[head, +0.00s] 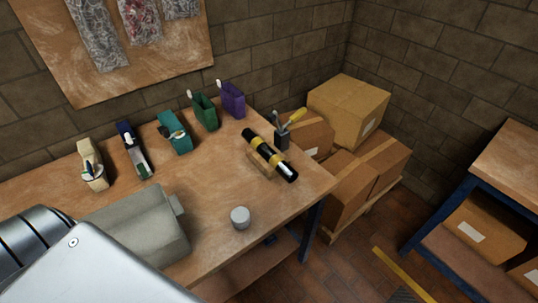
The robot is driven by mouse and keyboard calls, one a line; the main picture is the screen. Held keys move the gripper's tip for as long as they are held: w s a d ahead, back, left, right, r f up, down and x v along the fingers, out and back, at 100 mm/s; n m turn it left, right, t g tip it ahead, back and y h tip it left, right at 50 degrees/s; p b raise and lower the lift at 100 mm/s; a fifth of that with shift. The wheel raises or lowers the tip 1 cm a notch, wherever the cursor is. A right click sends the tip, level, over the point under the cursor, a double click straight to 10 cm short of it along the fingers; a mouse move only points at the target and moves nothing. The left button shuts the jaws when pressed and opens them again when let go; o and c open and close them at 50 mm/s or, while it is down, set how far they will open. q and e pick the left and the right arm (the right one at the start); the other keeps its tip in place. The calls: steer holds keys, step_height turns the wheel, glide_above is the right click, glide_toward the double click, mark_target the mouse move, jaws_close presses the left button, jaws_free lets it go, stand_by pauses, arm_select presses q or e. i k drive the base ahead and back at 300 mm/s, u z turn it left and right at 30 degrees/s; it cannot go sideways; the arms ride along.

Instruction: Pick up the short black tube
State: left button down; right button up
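A large white and grey part at the lower left appears to be mine and covers the near left of the bench. Neither gripper's fingers show in the head view.
A grey box-shaped case (133,226) and a small grey cylinder (240,217) stand on the bench. Several small coloured holders, such as a purple one (233,100), line the wall side. A yellow-handled tool (284,131) stands behind the tube. Cardboard boxes (349,108) are stacked beyond the bench.

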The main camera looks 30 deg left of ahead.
mark_target(275, 160)
steer(key=z, duration=0.8)
steer(key=k, duration=1.1)
steer(key=z, duration=0.95)
steer(key=i, duration=2.2)
steer(key=u, duration=1.2)
steer(key=i, duration=1.15)
steer(key=u, duration=1.6)
steer(key=i, duration=0.5)
steer(key=u, duration=0.4)
